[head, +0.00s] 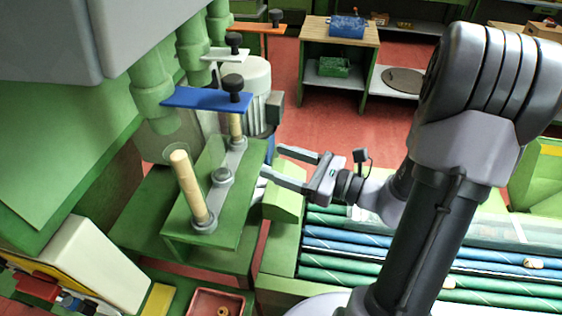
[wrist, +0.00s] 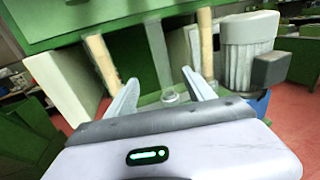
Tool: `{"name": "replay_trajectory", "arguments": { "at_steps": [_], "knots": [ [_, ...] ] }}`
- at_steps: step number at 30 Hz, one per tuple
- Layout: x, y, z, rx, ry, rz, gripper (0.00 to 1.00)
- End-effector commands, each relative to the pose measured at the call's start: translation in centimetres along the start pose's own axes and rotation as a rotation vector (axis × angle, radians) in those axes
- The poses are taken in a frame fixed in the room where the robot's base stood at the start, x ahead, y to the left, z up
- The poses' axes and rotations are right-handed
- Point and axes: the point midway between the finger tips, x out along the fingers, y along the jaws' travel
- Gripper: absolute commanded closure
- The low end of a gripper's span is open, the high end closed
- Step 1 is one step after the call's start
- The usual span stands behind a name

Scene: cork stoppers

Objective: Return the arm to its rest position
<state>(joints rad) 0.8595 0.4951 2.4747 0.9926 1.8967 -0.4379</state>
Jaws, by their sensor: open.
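My gripper (head: 291,168) is open and empty, pointing left at the green machine block in the head view. In the wrist view my gripper (wrist: 165,85) shows its two fingers spread apart with nothing between them. A tall cork-coloured rod (head: 188,185) stands slightly tilted in a grey collar on the green block (head: 178,232). A second rod (head: 236,126) stands behind it, under the blue plate (head: 200,97). The fingertips are to the right of the rods, apart from them. In the wrist view the two rods (wrist: 101,62) show beyond the fingers.
A grey motor (head: 245,82) stands behind the block. Blue and green tubes (head: 400,252) lie on a bench under my arm. A wooden-topped table (head: 341,31) with a blue box is at the back. Red floor (head: 315,125) is clear between. A red tray (head: 210,297) sits at the front.

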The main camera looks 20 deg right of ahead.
Motion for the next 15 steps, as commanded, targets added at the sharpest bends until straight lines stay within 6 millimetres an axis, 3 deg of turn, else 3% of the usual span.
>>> {"name": "replay_trajectory", "arguments": {
  "at_steps": [11, 14, 15],
  "knots": [
    [0.3, 0.6, -0.1, -0.015, 0.009, 0.023, 0.38],
    [1.9, 5.3, -0.8, -0.134, 0.084, 0.209, 0.38],
    [2.5, 8.7, -1.7, -0.233, 0.144, 0.343, 0.38]
  ]
}}
